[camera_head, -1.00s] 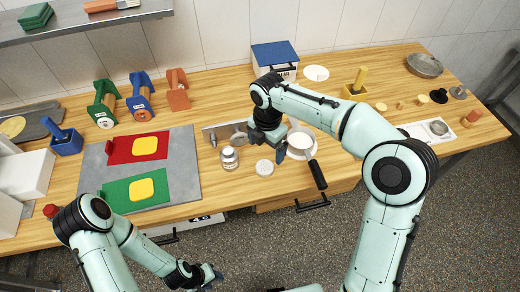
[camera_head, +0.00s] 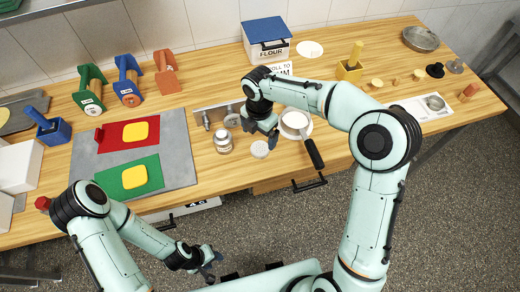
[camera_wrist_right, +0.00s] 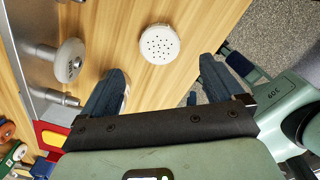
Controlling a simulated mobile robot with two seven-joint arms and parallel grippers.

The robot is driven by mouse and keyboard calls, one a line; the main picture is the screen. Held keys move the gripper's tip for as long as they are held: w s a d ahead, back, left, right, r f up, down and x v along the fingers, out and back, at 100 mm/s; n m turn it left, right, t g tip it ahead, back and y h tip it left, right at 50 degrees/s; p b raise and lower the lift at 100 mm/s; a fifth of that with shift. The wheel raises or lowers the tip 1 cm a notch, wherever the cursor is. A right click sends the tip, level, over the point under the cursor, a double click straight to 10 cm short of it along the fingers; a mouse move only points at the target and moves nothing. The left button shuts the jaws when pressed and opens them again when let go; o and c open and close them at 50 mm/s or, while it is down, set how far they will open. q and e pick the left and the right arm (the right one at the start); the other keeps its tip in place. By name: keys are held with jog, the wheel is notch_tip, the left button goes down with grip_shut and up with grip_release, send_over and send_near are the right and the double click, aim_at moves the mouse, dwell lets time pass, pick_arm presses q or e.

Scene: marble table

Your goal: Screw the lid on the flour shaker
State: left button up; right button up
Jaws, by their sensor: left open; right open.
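The flour shaker (camera_head: 223,141) is a small grey-white jar standing upright on the wooden table, its top without a lid. The lid (camera_head: 260,149) is a white disc lying flat on the table just right of the shaker; the right wrist view shows its small holes (camera_wrist_right: 159,44). My right gripper (camera_head: 263,134) is open and empty above and slightly behind the lid. In the right wrist view the lid appears beyond and between its open fingers (camera_wrist_right: 160,70). The shaker is not clearly visible there. My left gripper (camera_head: 211,263) is open and empty, low in front of the table.
A metal plate with round knobs (camera_head: 205,121) stands behind the shaker. A black-handled white pan (camera_head: 294,123) is close right of my right gripper. A grey board (camera_head: 180,165) with red and green mats lies left. A FLOUR box (camera_head: 266,42) stands at the back.

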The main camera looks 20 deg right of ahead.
aim_at(260, 148)
jog(key=shift+w+f, duration=0.1)
jog(key=shift+f, duration=0.9)
notch_tip(260, 148, down, 5)
jog(key=shift+d+f, duration=0.1)
jog(key=c, duration=1.1)
